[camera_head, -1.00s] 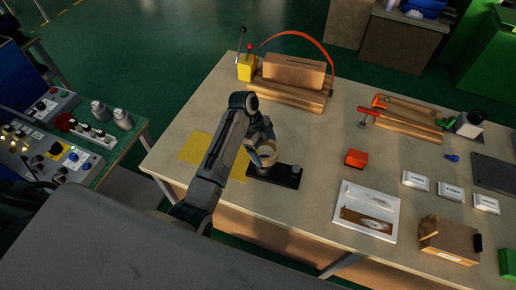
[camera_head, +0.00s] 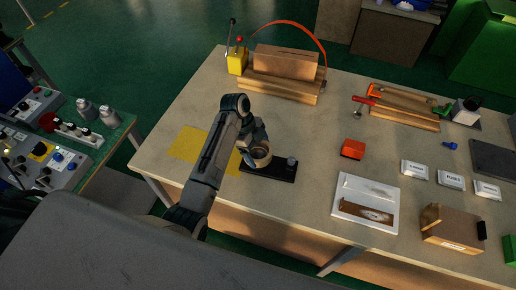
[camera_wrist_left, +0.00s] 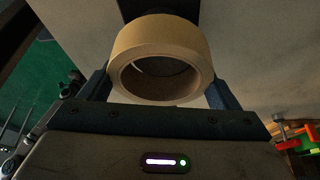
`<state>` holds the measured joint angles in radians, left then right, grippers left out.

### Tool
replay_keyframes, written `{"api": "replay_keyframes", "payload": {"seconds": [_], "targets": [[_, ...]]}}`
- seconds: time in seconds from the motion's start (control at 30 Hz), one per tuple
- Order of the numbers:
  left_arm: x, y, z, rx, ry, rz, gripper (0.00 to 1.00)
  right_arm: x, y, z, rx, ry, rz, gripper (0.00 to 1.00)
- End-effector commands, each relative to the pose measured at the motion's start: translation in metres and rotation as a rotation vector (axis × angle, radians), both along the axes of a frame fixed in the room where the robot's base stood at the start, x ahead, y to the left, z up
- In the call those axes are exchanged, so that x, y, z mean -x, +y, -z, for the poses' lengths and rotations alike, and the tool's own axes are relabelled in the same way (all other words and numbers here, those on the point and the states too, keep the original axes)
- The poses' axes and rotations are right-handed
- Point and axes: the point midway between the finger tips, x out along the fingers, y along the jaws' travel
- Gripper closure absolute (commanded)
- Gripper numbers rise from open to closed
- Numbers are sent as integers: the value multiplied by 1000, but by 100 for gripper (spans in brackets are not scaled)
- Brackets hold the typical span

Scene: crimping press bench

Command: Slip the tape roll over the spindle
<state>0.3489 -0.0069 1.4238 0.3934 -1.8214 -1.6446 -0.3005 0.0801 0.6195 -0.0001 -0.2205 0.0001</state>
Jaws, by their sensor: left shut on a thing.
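The tan tape roll (camera_head: 262,157) is held between the fingers of my left gripper (camera_head: 257,149), above the left part of a black base plate (camera_head: 277,172). A grey knob-like post (camera_head: 291,161) stands at the plate's right end. In the left wrist view the roll (camera_wrist_left: 160,40) sits between the two fingers of my left gripper (camera_wrist_left: 161,88), its hole facing the camera. The dark plate (camera_wrist_left: 158,8) shows behind it. The spindle cannot be made out; the roll and gripper cover that part of the plate. I cannot tell whether the roll touches it. My right gripper is not in view.
A yellow sheet (camera_head: 190,144) lies left of the plate. A red-orange box (camera_head: 353,149) and a white tray (camera_head: 344,187) are to the right. A wooden block fixture (camera_head: 283,73) stands at the back. The bench between them is clear.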

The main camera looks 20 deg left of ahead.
Motion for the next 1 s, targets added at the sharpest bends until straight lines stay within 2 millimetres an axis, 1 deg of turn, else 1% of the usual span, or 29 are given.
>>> {"api": "replay_keyframes", "payload": {"seconds": [0.1, 0.37, 0.4, 0.47, 0.5, 0.77, 0.87, 0.97, 1.0], "targets": [[0, 0, 4, 0, -1, 0, 40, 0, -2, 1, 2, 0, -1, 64], [0, 0, 4, 0, -1, 0, 40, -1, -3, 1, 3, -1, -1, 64], [0, 0, 4, 0, -1, 0, 14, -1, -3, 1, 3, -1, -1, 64], [0, 0, 4, 0, -1, 0, 3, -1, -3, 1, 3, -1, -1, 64], [0, 0, 4, 0, -1, 0, 0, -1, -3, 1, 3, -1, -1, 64], [-1, 1, 2, -1, -2, -1, 0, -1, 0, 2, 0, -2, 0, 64], [-2, 6, -7, -1, -5, -1, 0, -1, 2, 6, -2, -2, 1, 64], [-3, 13, -22, -2, -5, -1, 0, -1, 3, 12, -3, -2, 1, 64], [-4, 16, -30, -2, -8, -1, 0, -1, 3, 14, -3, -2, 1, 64]]}}
